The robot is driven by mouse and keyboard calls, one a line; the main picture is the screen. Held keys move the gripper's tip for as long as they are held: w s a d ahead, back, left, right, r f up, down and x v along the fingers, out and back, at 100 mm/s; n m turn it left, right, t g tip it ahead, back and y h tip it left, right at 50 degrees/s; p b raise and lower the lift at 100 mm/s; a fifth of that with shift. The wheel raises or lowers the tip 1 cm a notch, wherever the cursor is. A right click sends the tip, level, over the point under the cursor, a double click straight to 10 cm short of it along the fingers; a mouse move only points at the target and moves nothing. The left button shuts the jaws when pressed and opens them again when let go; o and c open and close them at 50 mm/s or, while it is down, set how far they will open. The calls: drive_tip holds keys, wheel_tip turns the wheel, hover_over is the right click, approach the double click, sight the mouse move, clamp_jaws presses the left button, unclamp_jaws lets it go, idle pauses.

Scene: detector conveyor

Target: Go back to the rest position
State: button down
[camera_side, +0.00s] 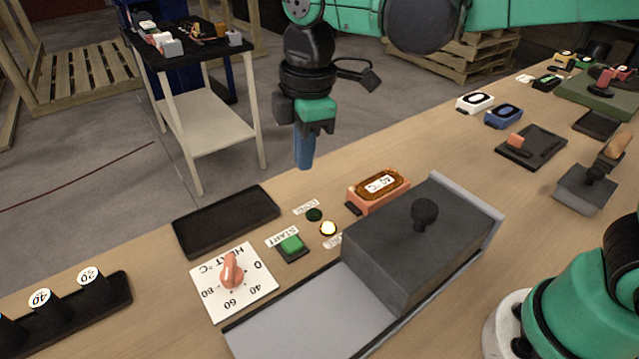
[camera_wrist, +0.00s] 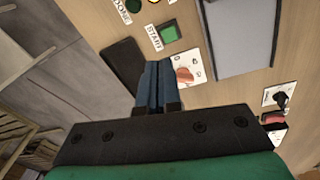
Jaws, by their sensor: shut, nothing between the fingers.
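My gripper (camera_side: 304,152) hangs in the air above the back edge of the table, pointing down, with its blue fingers together and nothing between them. In the wrist view its closed fingers (camera_wrist: 158,82) show in the middle, over the table between the black tray and the heat dial. The gripper touches nothing that I can see.
Below stand a black tray (camera_side: 227,222), a heat dial (camera_side: 232,272), a green START button (camera_side: 291,244), a lit lamp (camera_side: 328,228), an orange-framed 40 °C block (camera_side: 379,186) and a grey box with a knob (camera_side: 420,250). A small cart (camera_side: 205,125) stands behind the table.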

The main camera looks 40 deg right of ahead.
drive_tip(key=shift+s+d+f+m+t, duration=0.35)
drive_tip(key=shift+s+d+m+t, duration=0.7)
drive_tip(key=shift+d+m, duration=1.3)
drive_tip(key=shift+s+d+f+m+t, duration=0.3)
drive_tip(key=shift+s+d+m+t, duration=0.75)
drive_tip(key=shift+d+m, duration=1.35)
drive_tip(key=shift+s+d+f+m+t, duration=0.35)
drive_tip(key=shift+s+d+m+t, duration=1.05)
drive_tip(key=shift+m, duration=1.55)
